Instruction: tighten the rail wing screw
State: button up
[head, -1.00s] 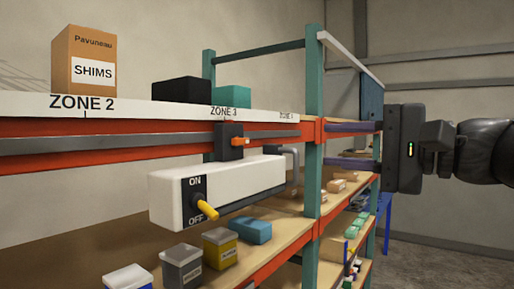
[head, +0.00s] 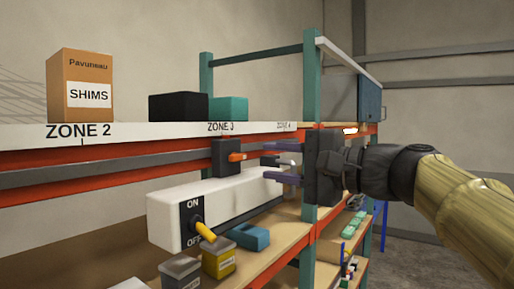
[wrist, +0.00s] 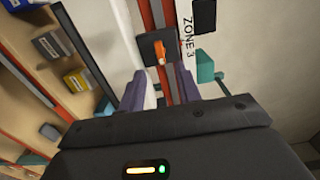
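The rail wing screw (head: 236,157) is a small orange wing on a black clamp block (head: 222,154). The block sits on the grey rail (head: 110,170) below the ZONE 3 label. My gripper (head: 267,160) is open, its two purple fingers pointing left towards the screw, one higher than the other, with a gap to it. In the wrist view the orange wing (wrist: 161,53) stands beyond the fingertips, roughly between them, and my gripper (wrist: 159,80) holds nothing. The white lamp housing (head: 225,205) with a yellow ON/OFF lever (head: 204,229) hangs below the rail; its right end is partly hidden by my gripper.
A SHIMS box (head: 80,85), a black box (head: 177,107) and a teal box (head: 228,108) stand on the upper shelf. A teal post (head: 312,90) rises behind my gripper. Small bins (head: 219,257) sit on the lower shelf. Open air lies between fingers and screw.

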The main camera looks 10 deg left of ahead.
aim_at(241, 158)
jog(key=p+x, duration=0.3)
jog(key=x, duration=0.4)
jog(key=shift+a, duration=0.1)
grip_shut()
